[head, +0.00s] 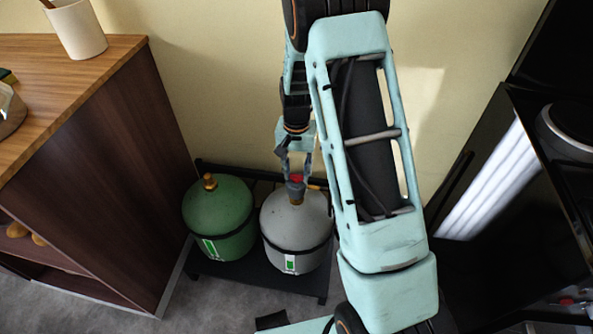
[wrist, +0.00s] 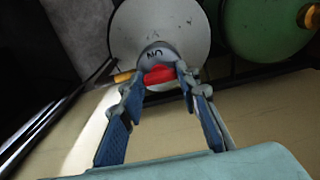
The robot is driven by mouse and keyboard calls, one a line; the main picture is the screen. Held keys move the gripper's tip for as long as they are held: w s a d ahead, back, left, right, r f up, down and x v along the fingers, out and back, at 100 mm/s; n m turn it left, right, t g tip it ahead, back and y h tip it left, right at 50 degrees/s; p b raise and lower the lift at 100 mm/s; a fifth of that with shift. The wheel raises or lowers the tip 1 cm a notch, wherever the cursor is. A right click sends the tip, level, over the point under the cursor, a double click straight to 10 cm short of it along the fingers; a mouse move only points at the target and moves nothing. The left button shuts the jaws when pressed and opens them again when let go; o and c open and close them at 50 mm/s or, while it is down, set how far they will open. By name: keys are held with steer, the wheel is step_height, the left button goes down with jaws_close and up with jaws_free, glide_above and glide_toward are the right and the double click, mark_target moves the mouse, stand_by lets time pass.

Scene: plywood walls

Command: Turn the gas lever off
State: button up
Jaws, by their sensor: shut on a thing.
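A grey-white gas cylinder (head: 290,232) stands on a low black rack, with a valve on its top. The red gas lever (wrist: 159,74) sits on that valve, below dark lettering that appears upside down in the wrist view and seems to read ON. My gripper (head: 296,165) reaches down to the valve from above. In the wrist view its two blue-padded fingers (wrist: 160,78) are on either side of the red lever and shut on it. A yellow-orange outlet (wrist: 123,77) sticks out beside the valve. The fingers partly hide the lever's ends.
A green cylinder (head: 217,222) stands left of the grey one on the rack (head: 262,281). A wooden cabinet (head: 110,150) with a white cup (head: 75,28) is at left. A black stove unit (head: 500,200) is at right. A plain wall is behind the cylinders.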

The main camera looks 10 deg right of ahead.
mark_target(297, 175)
stand_by(0.3)
steer(key=o, duration=1.2)
steer(key=shift+c, duration=0.2)
step_height(297, 175, up, 12)
steer(key=shift+r, duration=0.1)
